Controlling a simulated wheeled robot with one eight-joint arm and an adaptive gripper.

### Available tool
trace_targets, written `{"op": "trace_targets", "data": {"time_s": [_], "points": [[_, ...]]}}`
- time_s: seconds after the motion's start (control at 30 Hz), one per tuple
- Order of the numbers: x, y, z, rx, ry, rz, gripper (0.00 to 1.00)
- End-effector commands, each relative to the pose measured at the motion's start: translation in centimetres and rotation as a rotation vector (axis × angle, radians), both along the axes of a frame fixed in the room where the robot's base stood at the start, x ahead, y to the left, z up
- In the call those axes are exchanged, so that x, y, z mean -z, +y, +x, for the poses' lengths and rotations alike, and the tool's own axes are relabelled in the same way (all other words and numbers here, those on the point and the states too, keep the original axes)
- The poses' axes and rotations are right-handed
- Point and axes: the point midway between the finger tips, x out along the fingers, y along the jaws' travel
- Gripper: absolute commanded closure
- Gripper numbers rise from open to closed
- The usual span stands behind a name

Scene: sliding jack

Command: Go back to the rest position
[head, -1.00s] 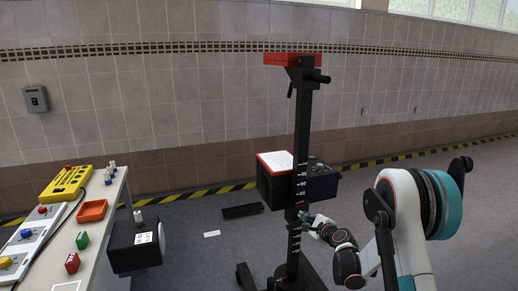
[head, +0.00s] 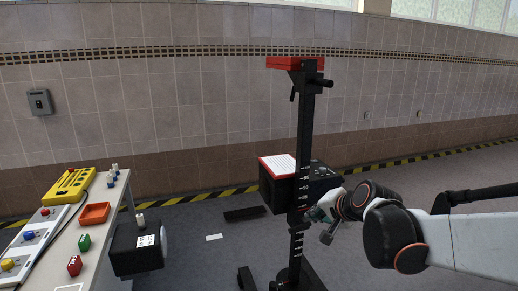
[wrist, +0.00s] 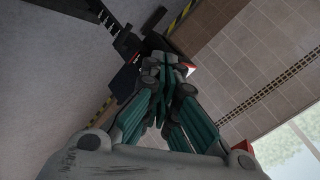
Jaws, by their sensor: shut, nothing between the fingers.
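The sliding jack is a tall black column (head: 304,140) with a white scale and a red top plate (head: 294,62), standing in the middle of the head view. A black box (head: 283,190) with a white, red-edged sheet on top is at the column at mid height. I cannot tell whether the fingertips touch the jack.
On the left, a table (head: 103,212) holds a yellow case (head: 70,186), an orange tray (head: 95,213) and small coloured blocks. A black box (head: 137,248) stands beside the table. A dark bar (head: 244,213) lies on the floor. Floor to the right is clear.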

Motion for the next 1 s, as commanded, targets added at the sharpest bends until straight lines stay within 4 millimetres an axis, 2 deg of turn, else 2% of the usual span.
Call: {"op": "trace_targets", "data": {"time_s": [0.03,0.27,0.6,0.8,1.0], "points": [[-0.4,0.0,-1.9,-0.025,0.004,-0.044,1.0],[-1.1,-0.6,-9.6,-0.147,0.03,-0.264,1.0],[0.4,-2.3,-20.9,-0.338,0.082,-0.576,1.0],[1.9,-3.5,-25.8,-0.429,0.112,-0.719,1.0],[2.7,-4.1,-27.7,-0.469,0.128,-0.781,1.0]]}}
